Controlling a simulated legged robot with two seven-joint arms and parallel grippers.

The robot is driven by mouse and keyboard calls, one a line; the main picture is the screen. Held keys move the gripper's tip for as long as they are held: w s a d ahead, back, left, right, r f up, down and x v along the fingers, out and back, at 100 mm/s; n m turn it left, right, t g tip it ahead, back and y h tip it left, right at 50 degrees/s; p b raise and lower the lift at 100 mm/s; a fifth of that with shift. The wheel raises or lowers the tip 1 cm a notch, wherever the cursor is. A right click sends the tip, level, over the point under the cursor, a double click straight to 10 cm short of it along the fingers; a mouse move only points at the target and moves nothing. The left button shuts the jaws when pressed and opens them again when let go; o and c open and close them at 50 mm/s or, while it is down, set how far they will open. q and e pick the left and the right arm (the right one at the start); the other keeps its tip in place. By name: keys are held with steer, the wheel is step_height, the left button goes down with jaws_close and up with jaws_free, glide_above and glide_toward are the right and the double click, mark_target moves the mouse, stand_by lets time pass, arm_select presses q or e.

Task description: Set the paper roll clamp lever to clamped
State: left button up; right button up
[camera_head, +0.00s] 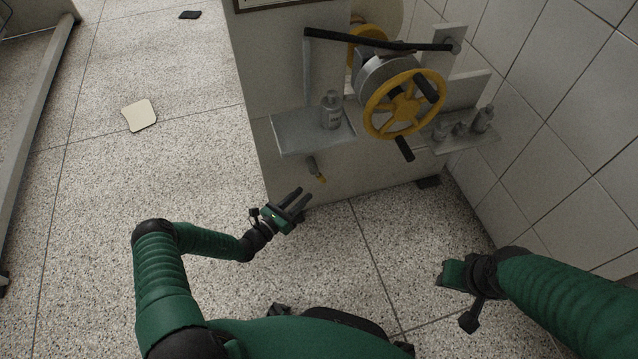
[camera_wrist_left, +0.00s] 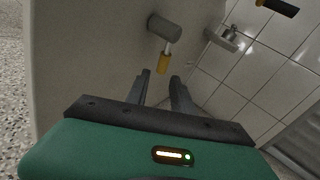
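A short grey cylinder with a yellow-tipped lever (camera_head: 319,176) sticks out of the machine's front panel below the shelf. It looks like the clamp lever, though no label shows. In the left wrist view the yellow tip (camera_wrist_left: 163,63) hangs down from the grey cylinder (camera_wrist_left: 165,27), just beyond and between my fingertips in the picture. My left gripper (camera_head: 302,193) is open and empty below and left of the lever, with its fingers apart and not visibly touching it. My right gripper (camera_head: 452,274) is low at the right, away from the machine. Its fingers cannot be made out.
A yellow handwheel (camera_head: 375,122) with black handles and a long black bar (camera_head: 378,42) sit above. A bottle (camera_head: 331,112) stands on the left shelf (camera_head: 285,135). Small parts lie on the right shelf (camera_head: 478,142). A tiled wall bounds the right. Floor left of the machine is mostly clear.

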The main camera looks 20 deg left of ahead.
arm_select(q)
steer(key=b+x, duration=0.4)
steer(key=x, duration=0.5)
steer(key=shift+d+f, duration=0.1)
steer(key=shift+d, duration=0.15)
steer(key=shift+w+d+r, duration=0.1)
steer(key=shift+w+r, duration=0.1)
steer(key=shift+w, duration=0.1)
steer(key=shift+c, duration=0.2)
jaws_close()
steer(key=shift+s, duration=0.1)
